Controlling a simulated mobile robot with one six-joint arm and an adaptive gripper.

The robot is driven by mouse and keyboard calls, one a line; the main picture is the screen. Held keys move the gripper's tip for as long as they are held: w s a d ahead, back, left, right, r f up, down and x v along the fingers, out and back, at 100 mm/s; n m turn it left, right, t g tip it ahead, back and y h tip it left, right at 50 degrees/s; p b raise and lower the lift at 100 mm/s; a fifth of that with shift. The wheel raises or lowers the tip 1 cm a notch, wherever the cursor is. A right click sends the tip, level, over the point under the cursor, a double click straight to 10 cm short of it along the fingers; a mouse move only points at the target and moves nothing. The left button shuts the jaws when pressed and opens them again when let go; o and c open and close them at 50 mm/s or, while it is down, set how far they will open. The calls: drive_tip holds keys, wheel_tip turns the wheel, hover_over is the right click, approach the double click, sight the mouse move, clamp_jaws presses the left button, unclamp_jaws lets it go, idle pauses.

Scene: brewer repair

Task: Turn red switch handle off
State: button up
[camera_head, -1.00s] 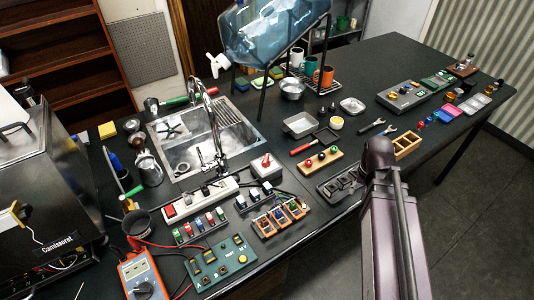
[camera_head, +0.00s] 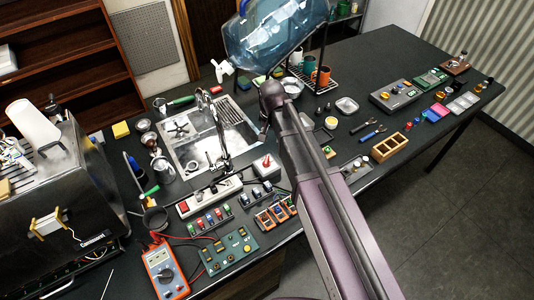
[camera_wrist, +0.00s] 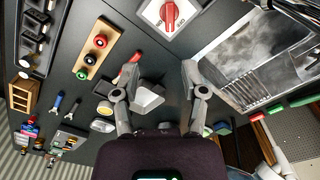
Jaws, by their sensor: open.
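The red switch handle (camera_head: 266,160) stands on a white square box (camera_head: 267,169) on the black counter, just in front of the sink's right corner. In the wrist view the red switch handle (camera_wrist: 169,15) is at the top middle on its white box (camera_wrist: 183,27), beyond my fingertips. My gripper (camera_wrist: 158,76) is open, its two fingers spread apart with nothing between them, and it is not touching the switch. In the head view my arm reaches over the counter to the right of the switch, and the gripper itself is hidden behind the arm.
The sink (camera_head: 238,140) with its tall faucet (camera_head: 213,125) lies behind and left of the switch. A white power strip (camera_head: 207,197) lies to its left. A red-handled tool (camera_wrist: 129,70) and a wooden strip of coloured knobs (camera_wrist: 97,46) are near my gripper.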

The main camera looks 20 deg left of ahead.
sight(266, 160)
drive_tip(key=shift+s+a+r, duration=0.15)
drive_tip(key=shift+a+r, duration=0.15)
drive_tip(key=shift+a, duration=0.45)
drive_tip(key=shift+f, duration=0.1)
wheel_tip(266, 160, down, 14)
drive_tip(key=b, duration=1.3)
drive_tip(key=shift+r+b, duration=0.2)
drive_tip(key=shift+b, duration=0.1)
clamp_jaws()
